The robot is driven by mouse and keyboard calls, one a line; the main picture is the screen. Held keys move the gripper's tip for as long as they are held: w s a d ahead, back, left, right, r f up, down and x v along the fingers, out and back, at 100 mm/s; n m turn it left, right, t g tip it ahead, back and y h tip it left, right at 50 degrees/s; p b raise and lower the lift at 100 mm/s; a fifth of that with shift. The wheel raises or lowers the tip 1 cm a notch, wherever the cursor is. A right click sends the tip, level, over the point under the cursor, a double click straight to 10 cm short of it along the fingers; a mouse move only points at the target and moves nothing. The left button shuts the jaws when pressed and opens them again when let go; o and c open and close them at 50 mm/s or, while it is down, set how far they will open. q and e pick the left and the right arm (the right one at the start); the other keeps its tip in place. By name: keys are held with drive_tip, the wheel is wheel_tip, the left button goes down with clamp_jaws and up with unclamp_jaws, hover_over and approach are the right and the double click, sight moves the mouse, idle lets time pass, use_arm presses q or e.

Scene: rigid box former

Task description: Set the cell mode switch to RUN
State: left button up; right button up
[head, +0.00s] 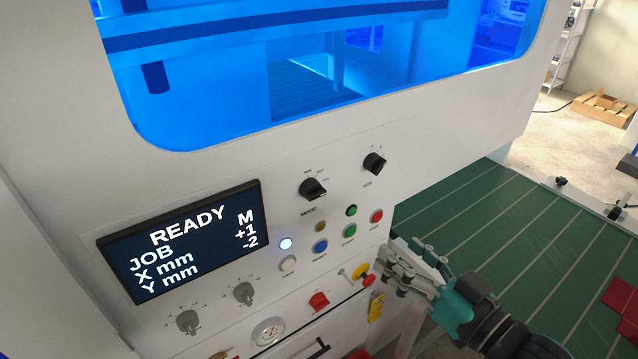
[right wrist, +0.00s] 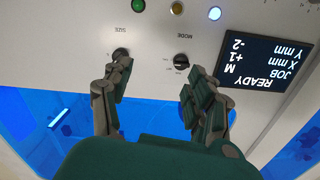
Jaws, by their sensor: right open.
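The MODE switch (head: 313,188) is a black rotary knob on the white panel, with small position labels above it; which one it points at I cannot tell. In the right wrist view the picture is upside down and the MODE switch (right wrist: 181,60) shows beyond the fingertips, within the gap and nearer the right-hand finger. My right gripper (head: 393,268) is in front of the lower right of the panel in the head view. Its two fingers (right wrist: 154,82) are spread apart with nothing between them. My left gripper is in neither view.
A second black knob (head: 374,163) sits right of the MODE switch; in the right wrist view it (right wrist: 120,53) is by the left-hand fingertip. Lit buttons, a red and yellow stop button (head: 366,279) and a READY display (head: 185,240) share the panel. A green surface (head: 520,220) lies right.

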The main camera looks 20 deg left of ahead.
drive_tip(key=s+a+r+n+g+y, duration=0.1)
drive_tip(key=s+r, duration=0.3)
drive_tip(key=p, duration=0.6)
approach(319, 195)
drive_tip(key=x, duration=0.8)
drive_tip(key=shift+w+a, duration=0.6)
drive_tip(key=shift+a, duration=0.2)
drive_tip(key=shift+f, duration=0.1)
drive_tip(key=c, duration=1.1)
drive_tip(key=shift+c, duration=0.2)
